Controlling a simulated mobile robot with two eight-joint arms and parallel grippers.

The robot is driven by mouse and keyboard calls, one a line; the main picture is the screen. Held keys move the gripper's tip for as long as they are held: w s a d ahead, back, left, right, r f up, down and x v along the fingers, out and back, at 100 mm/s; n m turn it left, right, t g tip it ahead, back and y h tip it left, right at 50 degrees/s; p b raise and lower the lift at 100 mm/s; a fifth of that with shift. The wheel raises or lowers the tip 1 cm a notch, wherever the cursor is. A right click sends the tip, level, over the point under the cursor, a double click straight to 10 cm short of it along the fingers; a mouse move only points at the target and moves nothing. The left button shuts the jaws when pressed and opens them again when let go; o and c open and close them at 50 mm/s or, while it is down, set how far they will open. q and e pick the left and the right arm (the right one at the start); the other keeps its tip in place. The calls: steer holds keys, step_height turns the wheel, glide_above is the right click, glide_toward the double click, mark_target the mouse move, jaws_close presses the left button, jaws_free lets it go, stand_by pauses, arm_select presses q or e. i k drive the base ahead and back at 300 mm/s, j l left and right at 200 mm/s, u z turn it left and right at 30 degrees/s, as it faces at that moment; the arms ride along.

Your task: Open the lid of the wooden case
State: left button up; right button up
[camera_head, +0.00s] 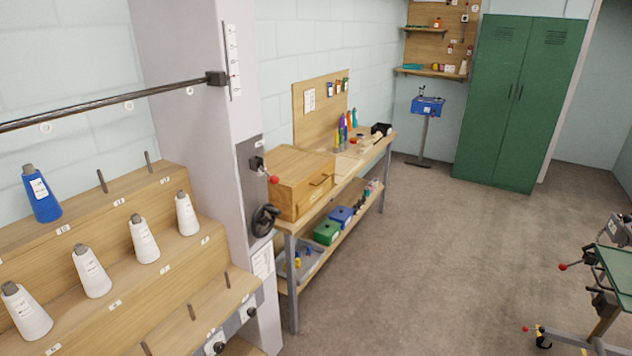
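The wooden case (296,178) sits on the near end of a wooden workbench (345,166) along the left wall. It is light brown, with a dark handle on its front side, and its lid looks shut. The left side of the case is partly hidden by a pale column. Neither of my grippers shows in the head view.
A stepped wooden rack (165,244) with white cones and one blue cone (41,194) fills the left foreground. The pale column (195,90) carries a red-tipped lever and black handwheel (265,220). A green cabinet (517,98) stands at the back. The floor in the middle (430,240) is clear.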

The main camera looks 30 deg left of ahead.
mark_target(299, 170)
steer(key=i+j+u, duration=0.15)
steer(key=i+j, duration=0.2)
steer(key=i, duration=0.25)
steer(key=i+j+u, duration=0.2)
steer(key=i, duration=0.35)
steer(key=i+j+u, duration=0.15)
steer(key=i, duration=0.5)
steer(key=i+j+u, duration=0.15)
steer(key=i, duration=0.45)
